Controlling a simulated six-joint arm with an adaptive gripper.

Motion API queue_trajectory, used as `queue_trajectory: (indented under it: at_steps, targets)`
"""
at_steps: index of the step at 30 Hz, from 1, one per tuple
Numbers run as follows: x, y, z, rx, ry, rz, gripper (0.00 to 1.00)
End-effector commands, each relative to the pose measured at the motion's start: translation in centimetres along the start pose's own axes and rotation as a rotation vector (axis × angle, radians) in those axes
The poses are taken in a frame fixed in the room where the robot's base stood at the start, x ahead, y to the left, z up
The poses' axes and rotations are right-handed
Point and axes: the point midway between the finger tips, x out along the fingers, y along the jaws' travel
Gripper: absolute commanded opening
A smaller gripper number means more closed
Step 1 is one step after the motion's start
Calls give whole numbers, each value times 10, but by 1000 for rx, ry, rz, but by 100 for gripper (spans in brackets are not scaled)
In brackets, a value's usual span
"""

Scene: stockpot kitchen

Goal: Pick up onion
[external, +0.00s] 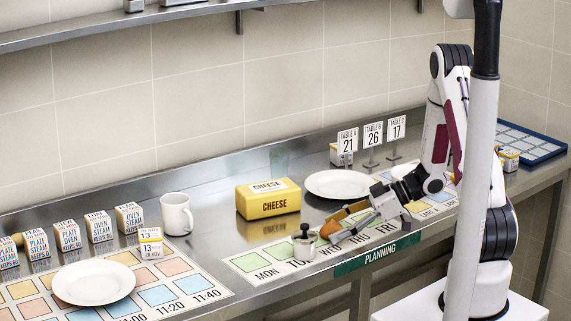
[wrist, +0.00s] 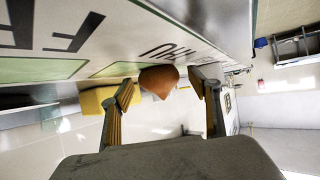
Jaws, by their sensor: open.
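The onion (wrist: 159,81) is brown-orange and lies between the two open fingers of my gripper (wrist: 165,100) in the wrist view. In the external view the onion (external: 330,228) shows as a small orange-brown shape on the planning strip near the day labels. My gripper (external: 347,222) is low over the strip there, with its fingers on either side of the onion. I cannot tell whether either finger touches it. The onion is partly hidden by a finger in the external view.
A small metal pot with a dark knob (external: 304,243) stands just left of my gripper. A yellow cheese block (external: 268,199) and a white plate (external: 339,185) are behind it. A white mug (external: 177,214) and another plate (external: 93,284) stand farther left. The counter's front edge is close.

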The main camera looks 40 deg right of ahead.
Motion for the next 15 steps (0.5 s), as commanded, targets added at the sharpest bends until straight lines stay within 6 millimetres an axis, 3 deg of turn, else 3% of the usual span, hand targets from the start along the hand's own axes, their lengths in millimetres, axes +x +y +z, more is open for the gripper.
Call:
queue_trajectory:
  at_steps: [7,8,12,15]
  targets:
    - [0,0,0,0,0,0,61]
    - [0,0,0,0,0,0,56]
    - [0,0,0,0,0,0,20]
    - [0,0,0,-1,1,0,19]
